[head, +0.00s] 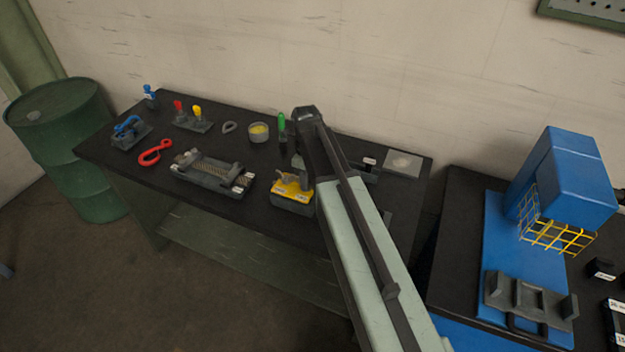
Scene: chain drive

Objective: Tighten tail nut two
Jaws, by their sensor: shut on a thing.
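A grey chain drive unit (213,172) lies on the dark workbench, left of my arm, with a brass-coloured chain along its middle. Small pale fittings show at its left and right ends. They are too small to tell which is tail nut two or how tight it is. My arm reaches up from the lower right over the bench, its far end right of the unit. My gripper is hidden behind the arm, so its jaws and anything in them do not show.
A yellow-topped box (292,188) sits close left of my arm. A red tool (155,152), a blue clamp (128,130), red and yellow handles on a stand (193,122), a cup (259,132) and a green handle (281,123) stand around. A blue press (560,185) stands right.

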